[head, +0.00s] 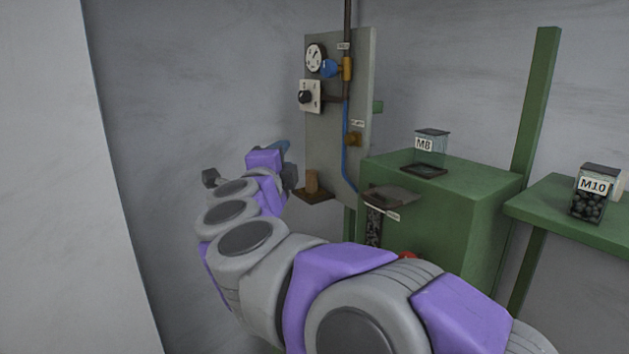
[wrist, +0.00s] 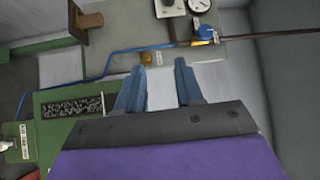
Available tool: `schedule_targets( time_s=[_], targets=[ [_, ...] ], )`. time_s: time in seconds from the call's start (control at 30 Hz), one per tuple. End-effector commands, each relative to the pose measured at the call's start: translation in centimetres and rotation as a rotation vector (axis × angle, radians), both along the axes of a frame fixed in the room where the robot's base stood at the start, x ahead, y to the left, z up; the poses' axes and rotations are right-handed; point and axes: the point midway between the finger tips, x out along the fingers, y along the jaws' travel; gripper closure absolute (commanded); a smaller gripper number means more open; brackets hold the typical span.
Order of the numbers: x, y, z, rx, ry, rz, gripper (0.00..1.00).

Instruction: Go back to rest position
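My gripper (wrist: 163,84) shows in the wrist view with its two blue fingers apart and nothing between them. In the head view my grey and purple arm reaches forward and left, and the gripper end (head: 280,148) is partly hidden behind the wrist. It is left of the grey panel (head: 325,140) and appears apart from it. In the wrist view the fingers point toward the panel and its blue hose (wrist: 110,72), with a gap of unclear size.
The green machine (head: 450,215) carries an M8 container (head: 430,152). An M10 container (head: 588,200) stands on the green shelf (head: 560,208) at right. The panel bears a gauge (head: 315,57), a blue valve handle (head: 329,68) and a knob (head: 305,97). A pale wall (head: 60,180) stands close at left.

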Motion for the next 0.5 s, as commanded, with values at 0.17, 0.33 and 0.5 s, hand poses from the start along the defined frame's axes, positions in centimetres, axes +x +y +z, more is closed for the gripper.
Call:
schedule_targets(
  time_s=[0.17, 0.33, 0.5],
  targets=[
    [-1.5, 2.7, -2.3, -0.226, -0.007, 0.277, 0.64],
    [-4.7, 4.5, -8.0, -0.474, 0.067, 0.523, 0.64],
    [-9.4, 3.9, -17.1, -0.723, 0.231, 0.742, 0.64]
  ],
)
